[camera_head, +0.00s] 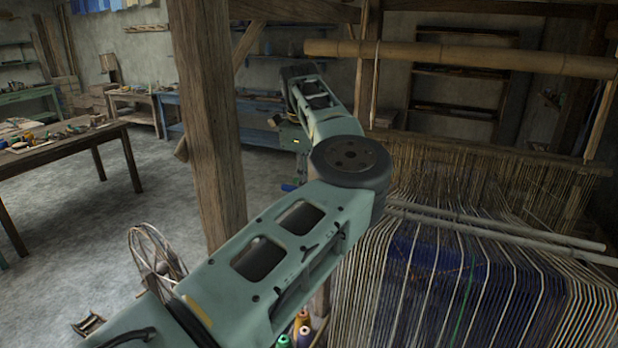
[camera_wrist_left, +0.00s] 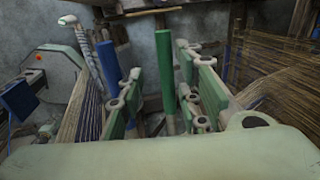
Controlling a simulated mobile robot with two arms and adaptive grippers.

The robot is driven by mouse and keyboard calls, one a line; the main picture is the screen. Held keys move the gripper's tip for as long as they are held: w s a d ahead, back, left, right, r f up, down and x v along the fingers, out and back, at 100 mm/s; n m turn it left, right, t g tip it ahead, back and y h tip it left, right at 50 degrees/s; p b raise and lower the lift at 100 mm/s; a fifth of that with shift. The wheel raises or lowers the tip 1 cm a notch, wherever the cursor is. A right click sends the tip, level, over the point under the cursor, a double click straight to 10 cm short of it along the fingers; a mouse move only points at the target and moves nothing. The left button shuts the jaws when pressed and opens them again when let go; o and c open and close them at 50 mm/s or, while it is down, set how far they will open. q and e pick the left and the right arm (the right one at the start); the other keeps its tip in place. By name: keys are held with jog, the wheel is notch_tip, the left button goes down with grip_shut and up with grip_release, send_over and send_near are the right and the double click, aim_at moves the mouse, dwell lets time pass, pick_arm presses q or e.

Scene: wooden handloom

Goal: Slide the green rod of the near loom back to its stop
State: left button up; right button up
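The green rod (camera_wrist_left: 168,84) stands nearly upright in the left wrist view. It appears between the two fingers of my left gripper (camera_wrist_left: 173,58), which are spread apart. I cannot tell how far beyond the fingertips the rod is; I see no finger closed on it. A blue rod (camera_wrist_left: 109,70) stands to the left of the left finger. In the head view my left arm crosses the middle of the picture. Its gripper and the green rod are hidden or too unclear there. The near loom's warp threads (camera_head: 450,270) fill the lower right. My right gripper is in neither view.
A thick wooden post (camera_head: 208,130) stands close beside my left arm. Loom bars (camera_head: 500,232) lie across the threads, and a round beam (camera_head: 460,57) runs above. A spinning wheel (camera_head: 155,255) and thread cones (camera_head: 302,325) are low down. Open floor lies left.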

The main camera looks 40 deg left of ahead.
pick_arm(q)
notch_tip(320, 180, up, 12)
jog(key=s, duration=0.2)
jog(key=shift+s+d, duration=0.15)
jog(key=shift+d, duration=0.2)
jog(key=shift+f, duration=0.1)
